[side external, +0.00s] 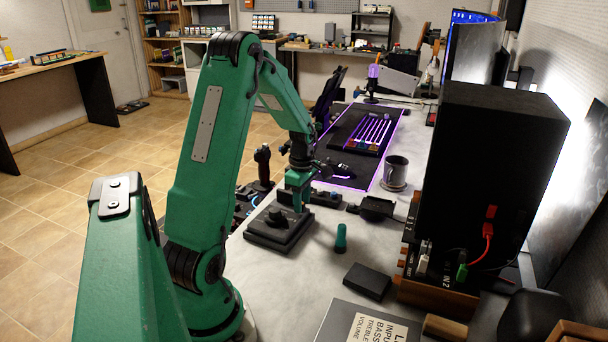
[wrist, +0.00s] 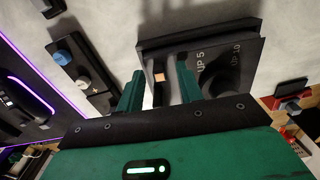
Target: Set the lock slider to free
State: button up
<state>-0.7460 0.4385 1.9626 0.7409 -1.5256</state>
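My gripper (side external: 297,182) hangs over a black stepped control box (side external: 280,232) on the grey desk, low near its far side. In the wrist view, the two green fingers of my gripper (wrist: 160,90) stand apart with a gap between them. The same control box (wrist: 215,50) shows beyond them, with the markings "UP 5" and "UP 10", a dark round knob (wrist: 222,75) and a small tan patch (wrist: 160,77). I cannot tell which part is the lock slider or where it is set; the fingers hide part of the box.
A small panel with a blue knob (wrist: 63,56) lies beside the box. A joystick (side external: 263,165) stands behind it. A green peg (side external: 341,238), a black block (side external: 367,281), a mug (side external: 395,173) and a tall black speaker (side external: 490,170) stand to the right.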

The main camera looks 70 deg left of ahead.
grip_shut()
jog(key=shift+s+d, duration=0.6)
jog(key=shift+s, duration=0.1)
grip_release()
jog(key=shift+r, duration=0.15)
notch_tip(320, 180, up, 8)
jog(key=shift+f, duration=0.2)
dwell(0.5)
